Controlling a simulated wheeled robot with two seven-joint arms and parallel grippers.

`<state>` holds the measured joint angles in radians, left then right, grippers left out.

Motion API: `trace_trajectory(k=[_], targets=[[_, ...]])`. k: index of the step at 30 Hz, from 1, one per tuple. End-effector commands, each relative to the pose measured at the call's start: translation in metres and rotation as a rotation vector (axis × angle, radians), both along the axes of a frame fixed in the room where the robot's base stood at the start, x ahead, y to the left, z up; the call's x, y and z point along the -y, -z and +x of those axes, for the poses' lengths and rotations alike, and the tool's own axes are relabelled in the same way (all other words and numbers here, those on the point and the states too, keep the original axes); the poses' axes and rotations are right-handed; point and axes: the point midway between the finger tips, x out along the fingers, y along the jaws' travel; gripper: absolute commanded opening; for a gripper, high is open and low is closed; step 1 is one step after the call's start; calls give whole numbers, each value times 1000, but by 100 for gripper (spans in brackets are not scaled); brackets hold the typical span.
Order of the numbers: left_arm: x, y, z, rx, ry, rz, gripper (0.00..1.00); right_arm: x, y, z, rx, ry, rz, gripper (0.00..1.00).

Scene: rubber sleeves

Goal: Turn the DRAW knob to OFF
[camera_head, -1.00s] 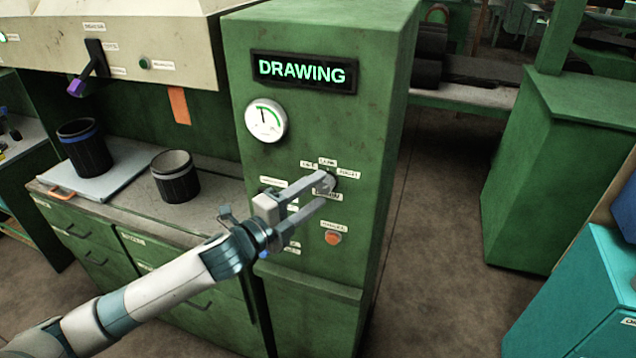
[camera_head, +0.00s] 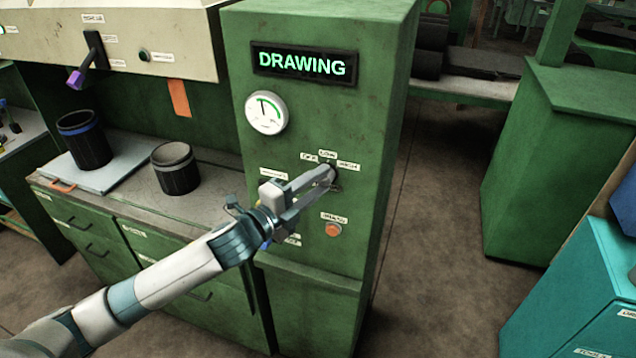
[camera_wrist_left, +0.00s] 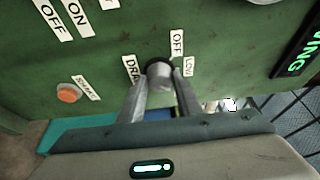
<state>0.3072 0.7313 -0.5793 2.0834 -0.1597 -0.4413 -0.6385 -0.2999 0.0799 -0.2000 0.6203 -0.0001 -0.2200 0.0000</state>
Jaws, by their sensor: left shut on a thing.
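The DRAW knob is a small round grey knob on a dark base on the green cabinet front; it shows in the left wrist view (camera_wrist_left: 160,74). Labels OFF (camera_wrist_left: 177,43), LOW (camera_wrist_left: 188,67) and DRAW (camera_wrist_left: 131,70) surround it. My left gripper (camera_head: 328,177) is shut on the knob, one finger on each side in the left wrist view (camera_wrist_left: 155,88). In the head view the fingers hide most of the knob. A lit display (camera_head: 303,66) above reads DRAWING. The knob's pointer direction cannot be read. My right gripper is not in view.
A round gauge (camera_head: 266,112) sits below the display. An orange button (camera_head: 333,230) is below the knob. Two dark cups, one blue-rimmed (camera_head: 84,140) and one plain (camera_head: 176,168), stand on the counter at left. The floor right of the cabinet is clear.

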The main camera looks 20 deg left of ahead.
Motion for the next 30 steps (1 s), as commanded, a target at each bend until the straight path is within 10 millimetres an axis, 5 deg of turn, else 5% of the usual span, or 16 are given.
trace_trajectory(k=[11,30], targets=[[1,7,0,-8,0,-165,9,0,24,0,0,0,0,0],[3,9,0,-27,1,-748,9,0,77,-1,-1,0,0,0]])
